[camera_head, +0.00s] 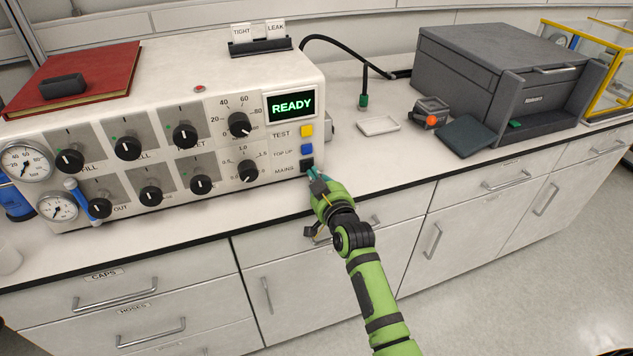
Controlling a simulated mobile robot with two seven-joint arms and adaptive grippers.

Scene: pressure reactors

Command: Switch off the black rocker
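The black rocker (306,165) is on the right end of the white console's front panel, beside the label MAINS, below a blue and a yellow button. My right gripper (314,174) reaches up to it from the lower right. Its fingertips are close together, look shut with nothing between them, and are right at the rocker's lower right side. I cannot tell whether they touch it. Which way the rocker is tilted is too small to tell. The console's display (291,104) is lit and reads READY in green. My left gripper is not in view.
The yellow button (306,131) and blue button (307,149) sit close above the rocker. Several black knobs and two gauges (22,162) fill the panel to the left. A white tray (379,126), a small grey device (430,112) and a dark grey box (490,75) stand right.

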